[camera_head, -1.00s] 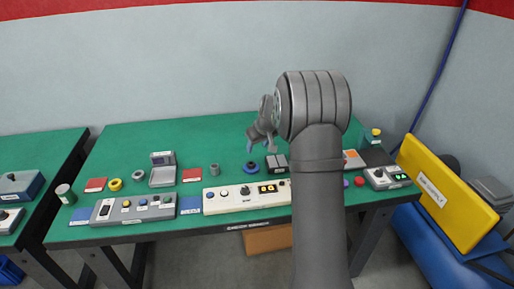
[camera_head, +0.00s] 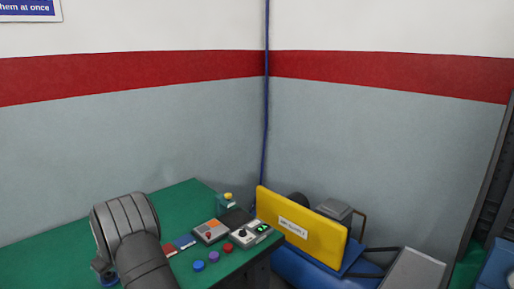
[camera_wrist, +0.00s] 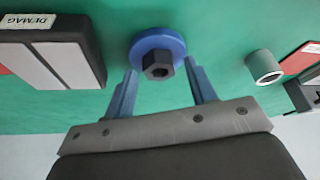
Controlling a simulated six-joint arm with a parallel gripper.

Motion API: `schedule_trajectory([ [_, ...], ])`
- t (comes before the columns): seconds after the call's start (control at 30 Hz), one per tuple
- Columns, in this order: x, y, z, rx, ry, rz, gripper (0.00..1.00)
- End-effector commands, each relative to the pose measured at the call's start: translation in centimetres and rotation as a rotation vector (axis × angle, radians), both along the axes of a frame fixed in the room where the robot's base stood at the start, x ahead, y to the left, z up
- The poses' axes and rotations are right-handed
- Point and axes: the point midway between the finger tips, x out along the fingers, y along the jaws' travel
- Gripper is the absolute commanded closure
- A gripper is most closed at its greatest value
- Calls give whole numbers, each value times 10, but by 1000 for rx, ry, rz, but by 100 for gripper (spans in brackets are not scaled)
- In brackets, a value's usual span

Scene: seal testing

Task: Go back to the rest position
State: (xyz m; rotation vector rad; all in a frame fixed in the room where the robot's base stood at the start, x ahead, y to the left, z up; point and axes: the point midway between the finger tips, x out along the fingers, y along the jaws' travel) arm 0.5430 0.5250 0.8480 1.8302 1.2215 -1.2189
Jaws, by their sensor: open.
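My gripper (camera_wrist: 163,95) is open in the wrist view, with its two blue fingers apart and nothing between them. A blue round piece with a black hex top (camera_wrist: 158,55) lies on the green table just beyond the fingertips, and I see no contact with it. In the head view my arm (camera_head: 135,240) rises at the lower left. Its gripper is mostly hidden behind the arm, with only a small grey part showing at the arm's left.
In the wrist view a box labelled DEMAG (camera_wrist: 55,50) lies left and a grey ring (camera_wrist: 264,67) right. In the head view the green table (camera_head: 50,255) bears a panel with a green display (camera_head: 250,234) and coloured buttons. A yellow supply unit (camera_head: 300,228) stands beyond its right edge.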

Motion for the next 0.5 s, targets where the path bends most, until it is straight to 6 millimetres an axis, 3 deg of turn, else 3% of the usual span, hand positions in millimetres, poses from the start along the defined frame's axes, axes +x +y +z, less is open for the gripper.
schedule_trajectory([
  [0.2,0,0,23,1,0,0,49],
  [0.5,0,0,30,-1,2,0,49],
])
